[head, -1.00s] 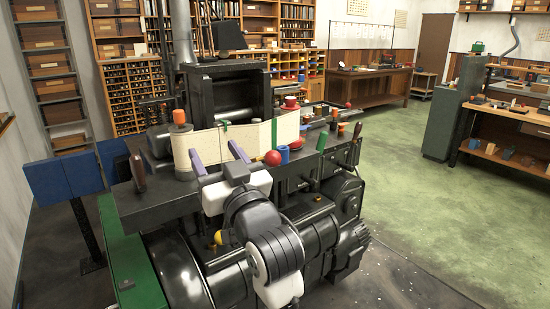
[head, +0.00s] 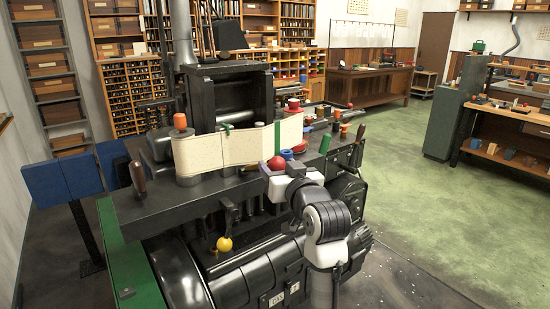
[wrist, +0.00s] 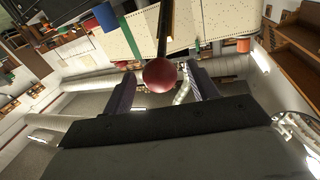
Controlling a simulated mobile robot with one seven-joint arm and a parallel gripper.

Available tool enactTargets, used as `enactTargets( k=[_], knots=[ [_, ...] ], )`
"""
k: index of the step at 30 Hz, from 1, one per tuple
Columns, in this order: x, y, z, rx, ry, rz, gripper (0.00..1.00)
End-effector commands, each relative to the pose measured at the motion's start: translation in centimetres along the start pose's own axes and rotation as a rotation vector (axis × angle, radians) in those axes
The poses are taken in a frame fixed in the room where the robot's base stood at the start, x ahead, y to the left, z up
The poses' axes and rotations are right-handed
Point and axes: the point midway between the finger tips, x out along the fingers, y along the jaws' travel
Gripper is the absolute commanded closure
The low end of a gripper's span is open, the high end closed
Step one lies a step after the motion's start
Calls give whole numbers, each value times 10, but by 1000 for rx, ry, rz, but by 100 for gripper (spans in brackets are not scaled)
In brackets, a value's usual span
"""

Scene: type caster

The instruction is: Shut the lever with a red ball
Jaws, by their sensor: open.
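The red ball (head: 276,163) of the lever stands at the front edge of the dark machine, just right of the cream paper strip. In the wrist view the ball (wrist: 160,75) sits centrally between the two purple fingers, with gaps visible on both sides. A dark rod runs up behind it. My gripper (head: 280,171) is open around the ball's near side in the head view; its fingers (wrist: 160,86) show left and right in the wrist view. The hand and wrist hide most of the lever below the ball in the head view.
A blue knob (head: 286,154), a green handle (head: 325,144) and an orange knob (head: 344,130) stand close by on the machine. A yellow ball (head: 224,243) hangs lower at the front. The green floor (head: 430,200) to the right is clear.

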Motion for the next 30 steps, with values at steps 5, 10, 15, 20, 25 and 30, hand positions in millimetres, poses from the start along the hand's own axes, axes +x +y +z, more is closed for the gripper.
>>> enactTargets(
  k=[5,10,15,20,25,30],
  knots=[
    [24,0,-1,1,0,-1,41],
    [32,0,0,0,1,0,41],
    [32,0,0,0,2,1,41],
    [32,0,0,0,1,1,52],
    [32,0,0,0,1,1,74],
    [32,0,0,0,1,0,96]
  ],
)
